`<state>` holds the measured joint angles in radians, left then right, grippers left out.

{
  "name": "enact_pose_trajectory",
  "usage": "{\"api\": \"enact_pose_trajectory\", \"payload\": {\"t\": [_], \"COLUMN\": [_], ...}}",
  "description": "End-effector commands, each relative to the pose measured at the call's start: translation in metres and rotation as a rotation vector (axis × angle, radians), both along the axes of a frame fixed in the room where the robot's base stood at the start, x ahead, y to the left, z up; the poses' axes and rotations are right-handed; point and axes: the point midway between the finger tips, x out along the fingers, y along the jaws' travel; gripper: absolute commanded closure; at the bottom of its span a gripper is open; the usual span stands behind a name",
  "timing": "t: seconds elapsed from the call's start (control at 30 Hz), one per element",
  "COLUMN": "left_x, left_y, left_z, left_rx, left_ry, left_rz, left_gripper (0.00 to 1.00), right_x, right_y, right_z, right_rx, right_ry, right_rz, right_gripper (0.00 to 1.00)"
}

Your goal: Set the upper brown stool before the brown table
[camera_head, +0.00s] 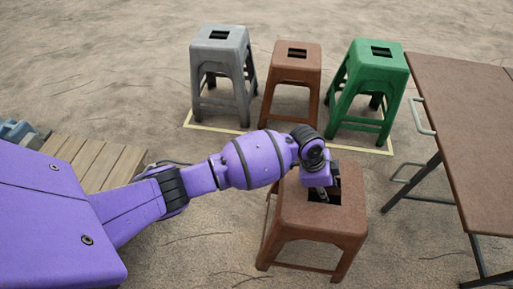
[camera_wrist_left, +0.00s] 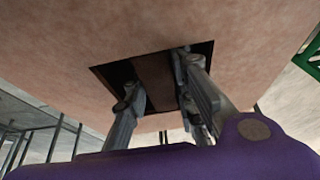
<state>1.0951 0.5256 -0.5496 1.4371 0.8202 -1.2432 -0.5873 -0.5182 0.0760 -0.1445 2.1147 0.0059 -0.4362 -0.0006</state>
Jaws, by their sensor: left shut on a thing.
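A brown stool (camera_head: 310,217) with a slotted seat is upright in the near middle of the head view, left of the brown table (camera_head: 475,125). My left gripper (camera_head: 322,192) reaches into the seat's slots from above. In the left wrist view the gripper (camera_wrist_left: 157,85) has its fingers in the slots on either side of the stool's middle bar (camera_wrist_left: 155,78), shut on it. I cannot tell whether the legs touch the ground. Another brown stool (camera_head: 292,70) stands upright at the back. My right gripper is not in view.
A grey stool (camera_head: 221,55) and a green stool (camera_head: 373,75) flank the back brown stool, by a pale yellow ground line (camera_head: 214,126). A wooden pallet (camera_head: 110,163) lies at left. The table has thin dark legs and a side handle. Sandy ground is bare in front.

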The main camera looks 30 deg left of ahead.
Motion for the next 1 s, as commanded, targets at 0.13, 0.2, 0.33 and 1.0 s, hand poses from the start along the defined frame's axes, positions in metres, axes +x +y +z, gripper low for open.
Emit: {"api": "enact_pose_trajectory", "payload": {"t": [0.13,0.2,0.33,1.0], "left_x": [-0.005,-0.01,-0.008,-0.008], "left_y": [-0.01,-0.014,-0.012,-0.011], "left_z": [-0.009,-0.018,-0.04,-0.045], "left_rx": [-0.006,-0.005,-0.004,0.0], "left_ry": [-0.005,-0.005,-0.005,-0.006], "left_rz": [-0.003,-0.003,0.0,-0.002], "left_gripper": [1.0,1.0,1.0,0.57], "right_x": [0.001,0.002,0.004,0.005], "right_y": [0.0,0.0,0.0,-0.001], "right_z": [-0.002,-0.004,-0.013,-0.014], "right_rx": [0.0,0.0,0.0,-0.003], "right_ry": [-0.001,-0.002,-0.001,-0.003], "right_rz": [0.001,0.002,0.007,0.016], "right_gripper": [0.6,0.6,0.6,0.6]}}
